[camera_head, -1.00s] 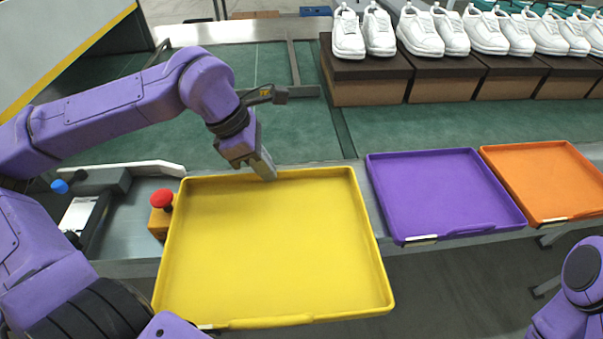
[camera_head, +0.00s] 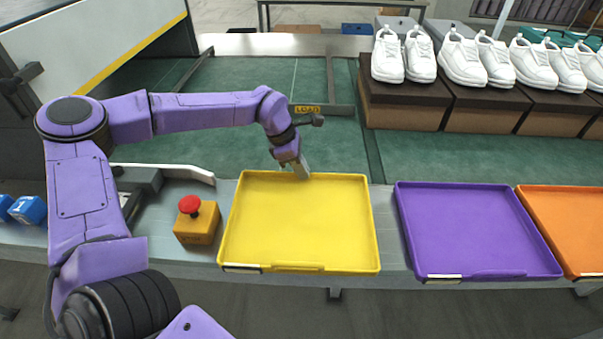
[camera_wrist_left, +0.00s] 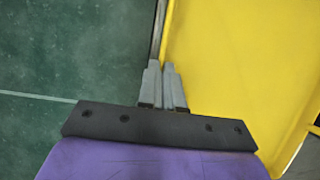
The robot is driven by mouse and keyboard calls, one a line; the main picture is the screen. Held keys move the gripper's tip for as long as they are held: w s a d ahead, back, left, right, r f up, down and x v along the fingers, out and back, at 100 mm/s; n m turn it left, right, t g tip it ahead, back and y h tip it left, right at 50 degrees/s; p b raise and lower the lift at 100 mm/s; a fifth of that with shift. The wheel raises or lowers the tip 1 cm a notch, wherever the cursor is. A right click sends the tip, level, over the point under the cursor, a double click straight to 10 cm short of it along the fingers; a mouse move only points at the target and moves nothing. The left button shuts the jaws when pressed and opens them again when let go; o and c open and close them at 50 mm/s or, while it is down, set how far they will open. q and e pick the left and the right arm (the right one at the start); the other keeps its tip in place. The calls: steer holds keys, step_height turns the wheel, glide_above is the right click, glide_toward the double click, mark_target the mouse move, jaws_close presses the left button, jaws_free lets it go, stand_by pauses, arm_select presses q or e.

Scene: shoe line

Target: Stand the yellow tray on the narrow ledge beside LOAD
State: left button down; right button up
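The yellow tray (camera_head: 300,222) lies flat over the narrow grey ledge (camera_head: 388,262), left of the purple tray. I cannot tell whether it rests fully on the ledge. My left gripper (camera_head: 302,170) is at its far rim. In the left wrist view, the fingers (camera_wrist_left: 163,87) are close together on the rim of the yellow tray (camera_wrist_left: 235,65), one on each side. The yellow LOAD label (camera_head: 307,110) is on a dark rail on the green belt, beyond the tray. My right gripper is out of view.
An orange block with a red button (camera_head: 196,220) stands close left of the yellow tray. The purple tray (camera_head: 474,230) and orange tray (camera_head: 570,225) lie to the right. White shoes stand on brown boxes (camera_head: 405,105) at the back right.

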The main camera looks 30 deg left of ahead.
arm_select(q)
steer(key=shift+f, duration=1)
steer(key=c, duration=1.3)
jaws_free()
steer(key=v, duration=1.2)
steer(key=shift+s+p, duration=0.1)
steer(key=shift+p, duration=0.3)
